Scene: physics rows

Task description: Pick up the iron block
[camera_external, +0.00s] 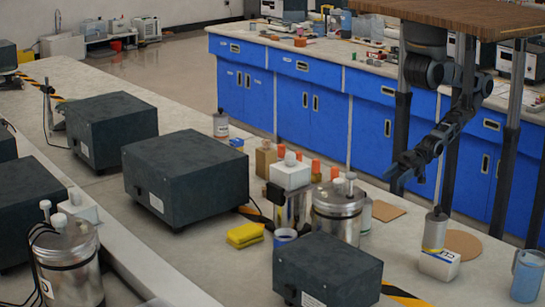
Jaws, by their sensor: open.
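No thing in view is plainly marked as the iron block. A grey metal cylinder (436,230) stands upright at the right of the near bench, in or behind a white labelled box (439,263); I cannot tell which. My arm comes down from the upper right. My gripper (401,172) is open at its lower end, small and dark, above the bench's far edge. It is up and left of the grey cylinder and apart from it. Nothing shows between its fingers.
A steel vessel (337,213), a white-topped metal container (290,175) and a wooden block (265,158) crowd the bench middle. Dark boxes (187,175) fill the left. Blue cabinets (297,105) stand behind.

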